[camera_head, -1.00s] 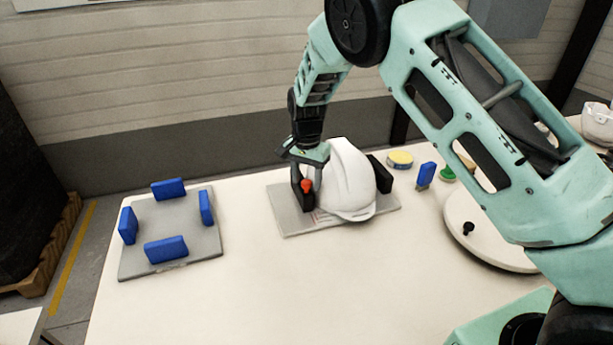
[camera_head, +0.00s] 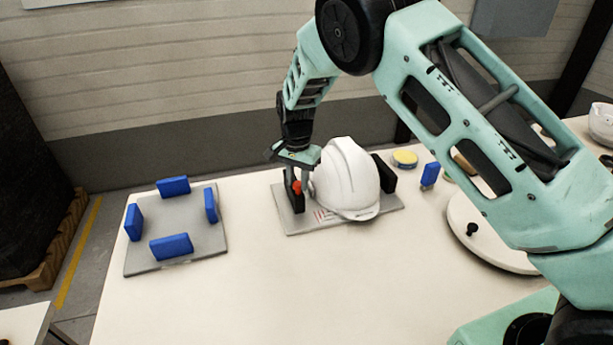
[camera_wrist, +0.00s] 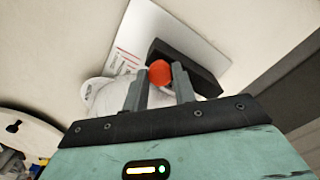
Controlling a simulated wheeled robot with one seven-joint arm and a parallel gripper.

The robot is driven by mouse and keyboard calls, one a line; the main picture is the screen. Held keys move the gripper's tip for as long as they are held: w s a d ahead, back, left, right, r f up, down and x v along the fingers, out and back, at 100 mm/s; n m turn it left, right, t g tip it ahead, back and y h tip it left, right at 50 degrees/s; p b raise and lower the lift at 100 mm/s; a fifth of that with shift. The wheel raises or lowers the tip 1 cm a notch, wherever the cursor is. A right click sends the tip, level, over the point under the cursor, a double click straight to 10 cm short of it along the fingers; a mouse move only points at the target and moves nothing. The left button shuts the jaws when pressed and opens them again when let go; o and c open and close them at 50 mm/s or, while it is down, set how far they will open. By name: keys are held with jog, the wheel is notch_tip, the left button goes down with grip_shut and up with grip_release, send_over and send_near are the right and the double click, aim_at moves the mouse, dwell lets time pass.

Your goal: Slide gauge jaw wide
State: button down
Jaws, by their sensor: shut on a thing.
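The gauge is a grey plate (camera_head: 350,219) with a black sliding jaw (camera_head: 293,198) at its left and a black fixed block (camera_head: 384,175) at its right. A white helmet shell (camera_head: 345,180) sits between them, with a small gap to the sliding jaw. My gripper (camera_head: 299,177) is shut on the red-orange knob (camera_head: 296,187) of the sliding jaw. The wrist view shows the knob (camera_wrist: 160,72) between the two fingers, with the dark jaw (camera_wrist: 196,64) behind it. The helmet is partly hidden by the fingers there.
A grey plate with several blue blocks (camera_head: 171,247) lies at the left of the table. A yellow-topped tin (camera_head: 405,158), a blue block (camera_head: 430,174) and a round white board (camera_head: 480,235) are to the right. The table front is clear.

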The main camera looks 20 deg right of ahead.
jog(key=shift+a+r, duration=0.1)
jog(key=shift+a, duration=0.2)
jog(key=c, duration=1.1)
grip_release()
jog(key=shift+c, duration=0.2)
jog(key=shift+r, duration=0.35)
notch_tip(320, 180, up, 17)
jog(key=b, duration=0.2)
jog(key=shift+f, duration=0.2)
jog(key=shift+s, duration=0.1)
